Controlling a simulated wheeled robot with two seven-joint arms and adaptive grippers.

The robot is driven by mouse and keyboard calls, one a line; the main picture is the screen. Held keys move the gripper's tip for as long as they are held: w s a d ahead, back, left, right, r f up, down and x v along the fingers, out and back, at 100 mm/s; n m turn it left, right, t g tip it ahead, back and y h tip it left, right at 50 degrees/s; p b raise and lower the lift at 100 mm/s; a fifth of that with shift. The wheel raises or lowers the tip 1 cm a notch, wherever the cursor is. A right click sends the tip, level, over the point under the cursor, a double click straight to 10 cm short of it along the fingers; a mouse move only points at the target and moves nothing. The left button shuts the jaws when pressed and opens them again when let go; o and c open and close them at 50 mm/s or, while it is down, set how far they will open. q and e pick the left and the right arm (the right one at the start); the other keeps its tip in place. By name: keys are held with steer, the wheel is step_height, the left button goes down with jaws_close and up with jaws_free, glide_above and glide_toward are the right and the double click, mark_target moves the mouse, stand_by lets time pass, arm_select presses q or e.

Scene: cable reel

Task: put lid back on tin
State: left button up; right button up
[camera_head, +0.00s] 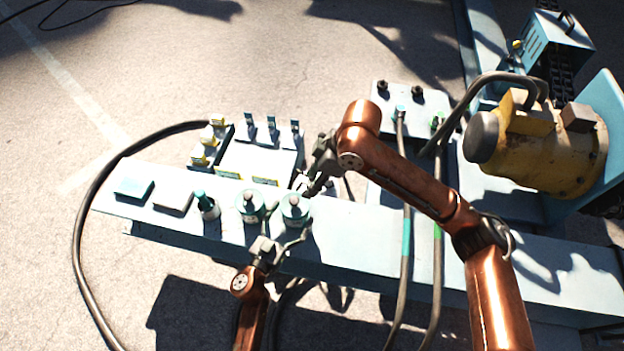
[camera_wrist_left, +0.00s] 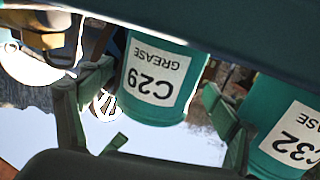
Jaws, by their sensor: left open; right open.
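Two teal tins stand side by side on the pale beam, a left tin (camera_head: 250,208) and a right tin (camera_head: 296,212). Each has a pale top with a grey knob, apparently a lid; I cannot tell how either is seated. My left gripper (camera_head: 284,226) is open at the near side of the right tin, its fingers spread around it. In the left wrist view, upside down, a tin labelled C29 GREASE (camera_wrist_left: 155,82) is between the open fingers. Another labelled tin (camera_wrist_left: 286,138) is at the right. My right gripper (camera_head: 306,193) is open, close beside the right tin's knob.
A small dark-teal-topped pot (camera_head: 207,207), a grey block (camera_head: 173,201) and a teal block (camera_head: 134,188) lie left along the beam. Behind is a white panel (camera_head: 262,158) with yellow and blue parts. Cables (camera_head: 405,250) cross the beam to the right. A yellow motor (camera_head: 545,150) stands far right.

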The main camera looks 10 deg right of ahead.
arm_select(q)
steer(key=v, duration=1.1)
steer(key=shift+d, duration=0.1)
